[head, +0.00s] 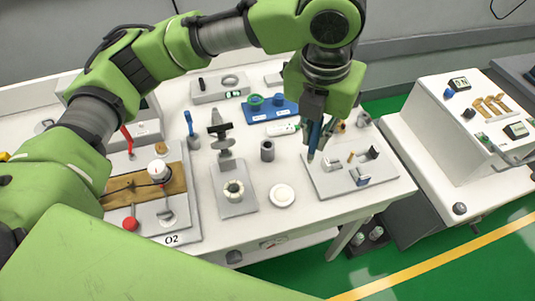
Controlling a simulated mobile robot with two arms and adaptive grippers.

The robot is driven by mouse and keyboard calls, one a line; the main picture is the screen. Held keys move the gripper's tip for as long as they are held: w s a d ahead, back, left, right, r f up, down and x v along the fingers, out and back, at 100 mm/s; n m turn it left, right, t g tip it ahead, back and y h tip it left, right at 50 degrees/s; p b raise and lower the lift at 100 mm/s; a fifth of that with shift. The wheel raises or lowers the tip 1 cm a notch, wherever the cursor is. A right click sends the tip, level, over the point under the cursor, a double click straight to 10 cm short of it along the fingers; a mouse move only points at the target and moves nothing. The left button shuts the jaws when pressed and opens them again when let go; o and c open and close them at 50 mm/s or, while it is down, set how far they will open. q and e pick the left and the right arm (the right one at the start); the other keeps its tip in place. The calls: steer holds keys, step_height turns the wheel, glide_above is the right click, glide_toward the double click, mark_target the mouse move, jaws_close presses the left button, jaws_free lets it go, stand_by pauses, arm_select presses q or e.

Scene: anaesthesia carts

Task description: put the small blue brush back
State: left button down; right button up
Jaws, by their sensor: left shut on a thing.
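My left gripper (315,140) points down over the right part of the white cart top. It is shut on a slim blue thing (313,140), which looks like the small blue brush; its lower tip hangs above a grey tray (335,188). The fingers partly hide it, so its full shape cannot be told. Another blue upright tool (189,123) stands at the left of the cart. My right gripper is out of view.
The tray holds several small metal and blue pieces. A grey cup (267,151), a white round dish (281,195) and a grey plate with a ring (234,190) stand left of it. A blue holder (270,111) lies behind. A second cart (440,120) stands right.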

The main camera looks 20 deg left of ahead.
arm_select(q)
steer(key=w+a+f, duration=0.2)
steer(key=a, duration=0.1)
steer(key=w+a+f+p, duration=0.1)
steer(key=w+a+f, duration=0.1)
steer(key=a+f, duration=0.1)
steer(key=w+a+f+p, duration=0.1)
steer(key=w+a+f, duration=0.2)
steer(key=a, duration=0.1)
steer(key=shift+a+f, duration=0.25)
steer(key=f, duration=0.3)
steer(key=a+f+p, duration=0.1)
steer(key=shift+w+a+f, duration=0.1)
steer(key=shift+w+f, duration=0.1)
steer(key=shift+w, duration=0.05)
steer(key=shift+w+f, duration=0.1)
steer(key=shift+f, duration=0.1)
steer(key=shift+r, duration=0.1)
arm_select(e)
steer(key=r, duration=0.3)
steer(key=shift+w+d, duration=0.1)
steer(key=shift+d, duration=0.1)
arm_select(q)
steer(key=c, duration=2.1)
jaws_free()
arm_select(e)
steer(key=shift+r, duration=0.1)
